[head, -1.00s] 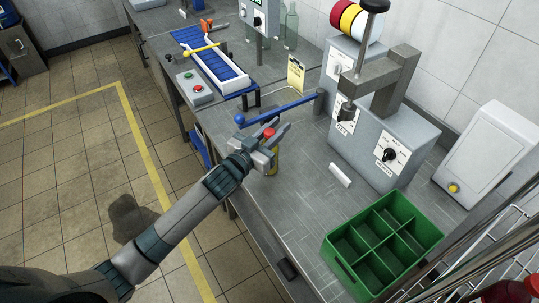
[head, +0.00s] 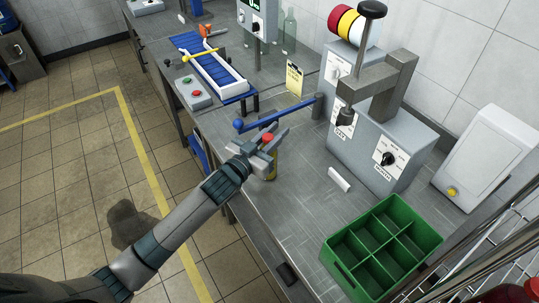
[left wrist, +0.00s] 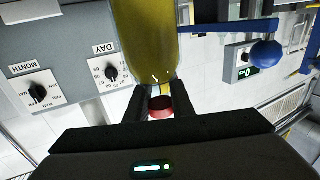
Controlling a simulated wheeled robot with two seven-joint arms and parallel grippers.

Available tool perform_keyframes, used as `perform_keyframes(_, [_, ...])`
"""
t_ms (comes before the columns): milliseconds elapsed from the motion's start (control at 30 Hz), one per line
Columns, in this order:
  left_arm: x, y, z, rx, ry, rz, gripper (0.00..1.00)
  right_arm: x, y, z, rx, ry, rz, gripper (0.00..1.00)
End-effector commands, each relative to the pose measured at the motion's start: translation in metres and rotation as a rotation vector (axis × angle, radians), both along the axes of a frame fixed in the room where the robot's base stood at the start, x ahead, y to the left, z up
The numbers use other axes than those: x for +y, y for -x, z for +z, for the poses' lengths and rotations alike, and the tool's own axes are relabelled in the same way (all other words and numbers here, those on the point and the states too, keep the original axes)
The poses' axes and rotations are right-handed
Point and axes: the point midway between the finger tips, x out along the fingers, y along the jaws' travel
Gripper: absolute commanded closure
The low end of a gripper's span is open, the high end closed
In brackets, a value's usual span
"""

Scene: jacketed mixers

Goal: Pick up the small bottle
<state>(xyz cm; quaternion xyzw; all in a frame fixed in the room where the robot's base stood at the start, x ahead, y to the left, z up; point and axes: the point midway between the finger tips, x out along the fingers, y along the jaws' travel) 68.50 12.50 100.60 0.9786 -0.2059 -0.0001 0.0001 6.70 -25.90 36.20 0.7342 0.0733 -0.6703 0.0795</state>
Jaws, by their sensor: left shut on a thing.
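The small bottle (head: 272,168) is yellow with a red cap and stands on the grey bench, partly hidden by my left gripper. My left gripper (head: 269,145) is shut on it near the top, just below the cap. In the left wrist view the yellow bottle (left wrist: 146,40) fills the upper middle, and its red cap (left wrist: 160,107) sits between the two dark fingers (left wrist: 160,98). I cannot tell whether the bottle's base touches the bench. My right gripper is not in view.
A blue-knobbed lever (head: 275,115) reaches over the bench just behind the bottle. A grey machine with dials (head: 375,150) stands to the right. A green divided crate (head: 338,272) sits at the front right, with a small white block (head: 339,179) behind it. Bare bench lies between.

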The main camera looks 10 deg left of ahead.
Motion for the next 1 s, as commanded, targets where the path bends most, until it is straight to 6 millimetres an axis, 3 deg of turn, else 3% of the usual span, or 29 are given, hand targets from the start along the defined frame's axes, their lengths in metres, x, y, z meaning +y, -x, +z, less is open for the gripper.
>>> perform_keyframes(267, [0.0,0.0,0.006,-0.005,0.002,-0.001,1.0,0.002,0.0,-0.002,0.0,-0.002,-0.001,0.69])
perform_keyframes(767, [0.0,0.0,0.043,-0.006,0.001,-0.002,1.0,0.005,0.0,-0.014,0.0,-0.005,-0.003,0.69])
perform_keyframes(1000, [-0.02,0.013,0.055,-0.006,0.005,-0.003,1.0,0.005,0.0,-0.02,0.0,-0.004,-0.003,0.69])
